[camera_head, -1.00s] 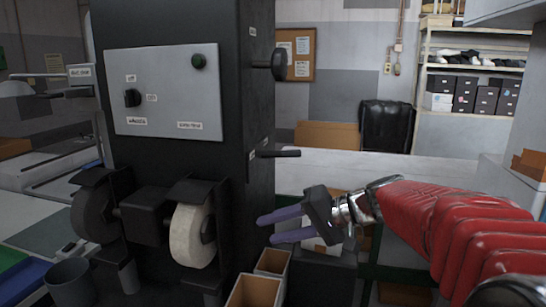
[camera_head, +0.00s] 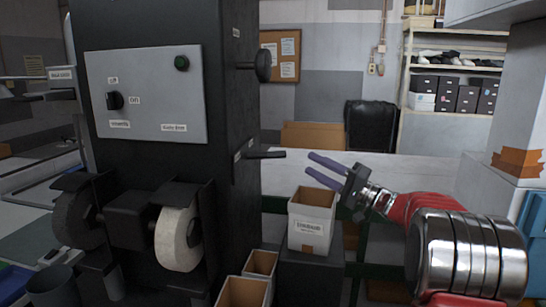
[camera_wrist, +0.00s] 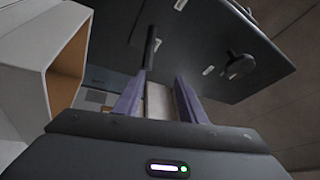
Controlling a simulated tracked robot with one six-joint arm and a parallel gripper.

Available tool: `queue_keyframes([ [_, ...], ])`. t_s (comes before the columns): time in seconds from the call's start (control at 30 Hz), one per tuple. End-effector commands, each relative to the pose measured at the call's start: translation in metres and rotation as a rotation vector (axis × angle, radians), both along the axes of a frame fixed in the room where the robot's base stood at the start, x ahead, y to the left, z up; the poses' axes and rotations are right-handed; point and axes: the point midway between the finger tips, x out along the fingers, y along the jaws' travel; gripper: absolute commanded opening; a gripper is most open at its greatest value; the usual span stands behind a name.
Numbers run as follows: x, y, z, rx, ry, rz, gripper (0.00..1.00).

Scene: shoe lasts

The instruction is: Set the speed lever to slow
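A black lever (camera_head: 265,154) sticks out of the right side of the dark machine (camera_head: 232,110), roughly level. Small labels beside it are too small to read, so I cannot tell its setting. It also shows in the wrist view (camera_wrist: 149,46), ahead of the fingers. My gripper (camera_head: 310,164) is open and empty, right of the lever's end at nearly the same height, its fingers pointing left toward it. They look apart from it. In the wrist view my gripper (camera_wrist: 158,95) has a clear gap between two purple fingers.
A round black knob (camera_head: 262,65) sits above the lever. A white open box (camera_head: 312,222) with a label stands just below my gripper. Two open boxes (camera_head: 243,292) stand by the machine's foot. A grinding wheel (camera_head: 178,239) is at the machine's front.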

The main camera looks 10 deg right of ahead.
Motion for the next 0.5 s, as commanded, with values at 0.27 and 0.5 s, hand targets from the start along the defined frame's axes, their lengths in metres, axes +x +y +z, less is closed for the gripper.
queue_keyframes([
  [0.27,0.001,0.002,0.000,-0.001,0.001,0.001,0.37],
  [0.5,0.014,0.015,0.000,-0.002,0.001,0.002,0.37],
])
